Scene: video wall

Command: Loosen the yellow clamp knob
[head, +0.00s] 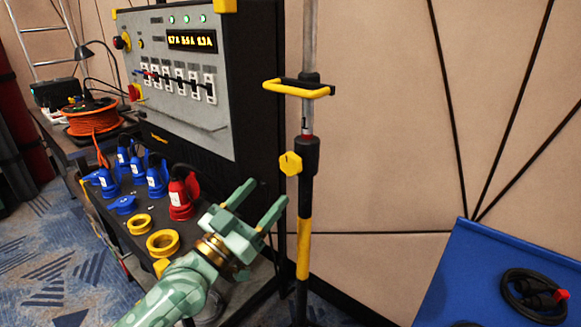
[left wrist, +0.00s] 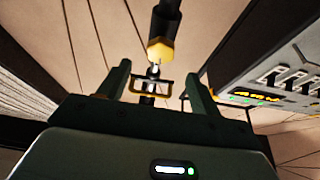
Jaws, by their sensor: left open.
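The yellow clamp knob (head: 290,163) sticks out from the left side of a black collar (head: 308,157) on an upright pole (head: 304,230). In the left wrist view the knob (left wrist: 160,50) shows beyond the fingertips, near the middle between them. My left gripper (head: 262,196) is open and empty, below and left of the knob in the head view, apart from it. In the left wrist view its two fingers (left wrist: 158,75) stand wide on either side. My right gripper is not in view.
A yellow handle (head: 298,88) sits higher on the pole. Left of it stands a power panel (head: 180,80) with blue and red plugs (head: 181,192) below. A blue surface with a coiled black cable (head: 532,296) lies at right.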

